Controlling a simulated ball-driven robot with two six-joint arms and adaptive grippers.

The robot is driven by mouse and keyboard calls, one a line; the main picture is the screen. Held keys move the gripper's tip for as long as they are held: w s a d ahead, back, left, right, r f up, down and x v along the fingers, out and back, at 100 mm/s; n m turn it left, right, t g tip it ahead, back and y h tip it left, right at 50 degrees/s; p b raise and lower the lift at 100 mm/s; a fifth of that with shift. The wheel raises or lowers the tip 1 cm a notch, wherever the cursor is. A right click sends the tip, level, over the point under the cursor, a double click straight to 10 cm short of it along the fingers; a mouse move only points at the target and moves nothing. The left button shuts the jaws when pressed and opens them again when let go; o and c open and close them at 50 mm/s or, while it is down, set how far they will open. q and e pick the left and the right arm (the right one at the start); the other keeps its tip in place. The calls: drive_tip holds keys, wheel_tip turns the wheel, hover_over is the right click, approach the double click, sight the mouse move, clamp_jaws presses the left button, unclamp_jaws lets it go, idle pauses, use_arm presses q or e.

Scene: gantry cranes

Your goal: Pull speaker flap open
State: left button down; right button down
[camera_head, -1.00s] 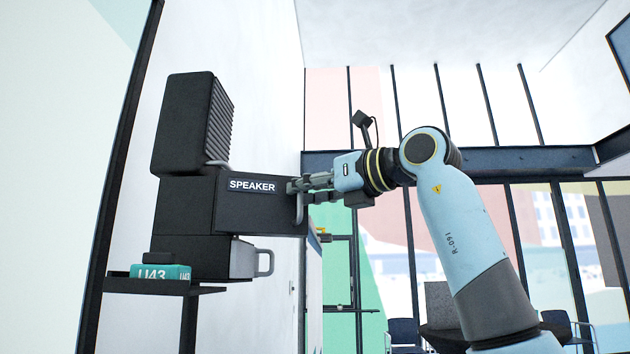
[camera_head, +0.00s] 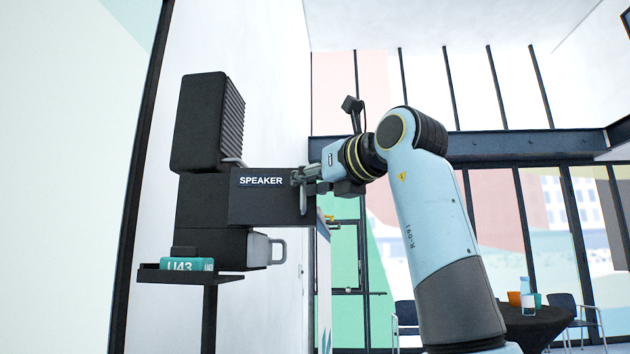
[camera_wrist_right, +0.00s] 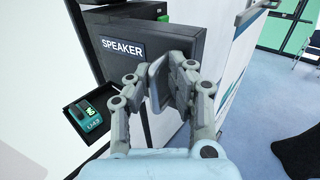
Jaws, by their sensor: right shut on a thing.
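The speaker flap (camera_head: 270,208) is a dark panel with a white "SPEAKER" label, standing out to the right from the black stacked unit (camera_head: 203,200). It also shows in the right wrist view (camera_wrist_right: 152,28). A grey handle (camera_head: 303,196) sits at its free edge. My right gripper (camera_head: 300,177) is shut on this handle, with its fingers on both sides of it in the right wrist view (camera_wrist_right: 160,85). The fingers hide part of the handle. My left gripper is not in view.
A small shelf (camera_head: 227,279) below the unit holds a teal box (camera_head: 188,264) marked U43. A grey drawer handle (camera_head: 278,250) juts out under the flap. A dark table (camera_head: 540,322) with cups and chairs stands at the lower right.

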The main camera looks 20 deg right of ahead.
drive_tip(key=c, duration=1.5)
unclamp_jaws()
drive_tip(key=shift+s+a+r, duration=0.1)
drive_tip(key=shift+a+r, duration=0.25)
drive_tip(key=shift+r, duration=0.1)
drive_tip(key=shift+o, duration=0.5)
drive_tip(key=shift+a, duration=0.4)
drive_tip(key=shift+f, duration=0.15)
drive_tip(key=shift+f, duration=0.15)
drive_tip(key=shift+s+f, duration=0.1)
drive_tip(key=shift+s, duration=0.1)
drive_tip(key=v, duration=1.1)
drive_tip(key=shift+s+d+r, duration=0.25)
drive_tip(key=shift+s+d, duration=0.05)
drive_tip(key=shift+d, duration=0.05)
